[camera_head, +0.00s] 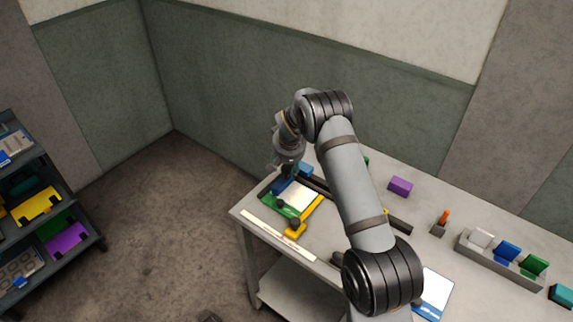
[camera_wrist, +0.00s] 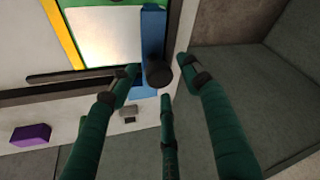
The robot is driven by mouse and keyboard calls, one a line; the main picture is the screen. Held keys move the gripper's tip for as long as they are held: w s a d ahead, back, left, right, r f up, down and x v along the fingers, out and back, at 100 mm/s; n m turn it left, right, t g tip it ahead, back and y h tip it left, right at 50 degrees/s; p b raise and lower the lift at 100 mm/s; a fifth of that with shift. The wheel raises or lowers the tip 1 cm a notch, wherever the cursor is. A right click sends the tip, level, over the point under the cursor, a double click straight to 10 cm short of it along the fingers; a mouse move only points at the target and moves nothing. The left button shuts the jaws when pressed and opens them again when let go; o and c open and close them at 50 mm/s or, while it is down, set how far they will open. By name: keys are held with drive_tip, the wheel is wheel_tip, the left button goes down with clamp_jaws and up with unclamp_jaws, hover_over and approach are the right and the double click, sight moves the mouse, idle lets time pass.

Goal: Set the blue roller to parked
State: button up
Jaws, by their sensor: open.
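The blue roller (camera_wrist: 152,45) is a long blue bar along one edge of the green frame (camera_wrist: 98,3), beside a pale sheet (camera_wrist: 105,35). A dark round knob (camera_wrist: 159,74) shows at the bar's edge. In the head view the blue bar (camera_head: 278,187) is partly hidden under my gripper (camera_head: 288,174). In the wrist view my gripper (camera_wrist: 160,79) is open, its dark green fingers spread around the knob. I cannot tell whether any finger touches it. Nothing is held.
A yellow bar (camera_head: 312,208) and a yellow block (camera_head: 295,232) with a dark knob lie on the frame's other side. A dark rail (camera_wrist: 85,76) runs beside the frame. A purple block (camera_head: 400,186) and a holder of coloured pieces (camera_head: 490,257) stand further right on the table.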

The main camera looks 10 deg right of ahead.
drive_tip(key=c, duration=0.3)
drive_tip(key=shift+w+r, duration=0.1)
clamp_jaws()
idle(0.4)
